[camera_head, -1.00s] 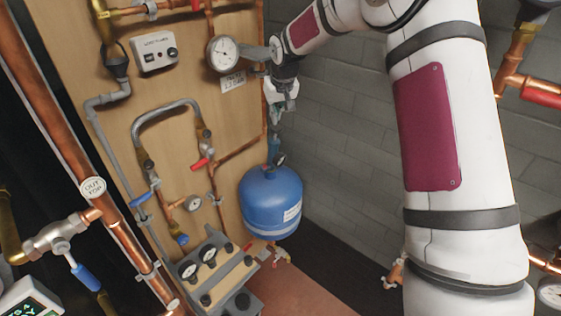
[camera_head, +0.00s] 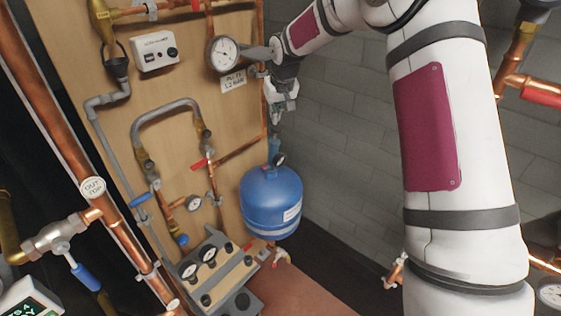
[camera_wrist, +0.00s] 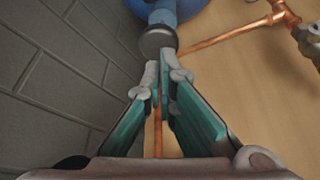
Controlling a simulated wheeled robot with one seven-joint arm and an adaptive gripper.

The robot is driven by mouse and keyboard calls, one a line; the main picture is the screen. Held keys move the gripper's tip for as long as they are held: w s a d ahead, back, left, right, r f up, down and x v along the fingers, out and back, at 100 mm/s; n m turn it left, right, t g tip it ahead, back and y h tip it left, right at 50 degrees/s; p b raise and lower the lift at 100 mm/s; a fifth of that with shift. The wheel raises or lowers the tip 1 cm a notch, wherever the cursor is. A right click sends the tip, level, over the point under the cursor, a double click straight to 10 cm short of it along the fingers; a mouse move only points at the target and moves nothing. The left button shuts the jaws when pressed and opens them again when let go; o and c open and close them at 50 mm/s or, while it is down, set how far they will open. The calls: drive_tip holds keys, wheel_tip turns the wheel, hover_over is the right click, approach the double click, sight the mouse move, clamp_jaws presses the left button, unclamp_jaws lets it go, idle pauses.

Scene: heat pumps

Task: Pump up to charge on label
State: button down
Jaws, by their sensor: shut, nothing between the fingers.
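A blue round vessel (camera_head: 270,203) hangs by the board's right edge, with a white label (camera_head: 292,212) too small to read. A light-blue pump cylinder (camera_head: 274,149) stands on it beside a small dark gauge (camera_head: 279,160). In the wrist view the pump body (camera_wrist: 163,14) ends in a dark grey round cap (camera_wrist: 157,42). My gripper (camera_head: 279,117) is above the pump, pointing down. The wrist view shows my gripper's fingers (camera_wrist: 163,66) together and empty, their tips close to the cap. I cannot tell whether they touch it. The small gauge's needle is unreadable.
A large dial (camera_head: 224,53) and a white sign (camera_head: 233,82) are on the wooden board left of my gripper. Copper pipes, a red-handled valve (camera_head: 202,163) and a manifold (camera_head: 212,266) lie left of the vessel. A grey block wall (camera_head: 340,150) stands close on the right.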

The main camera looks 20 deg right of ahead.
sight(277, 127)
drive_tip(key=shift+f+b, duration=0.45)
drive_tip(key=shift+f, duration=2.2)
drive_tip(key=shift+r, duration=2.6)
drive_tip(key=shift+f, duration=0.15)
drive_tip(key=shift+f+b, duration=0.3)
drive_tip(key=shift+f, duration=2)
drive_tip(key=shift+r, duration=2.35)
drive_tip(key=shift+f, duration=0.1)
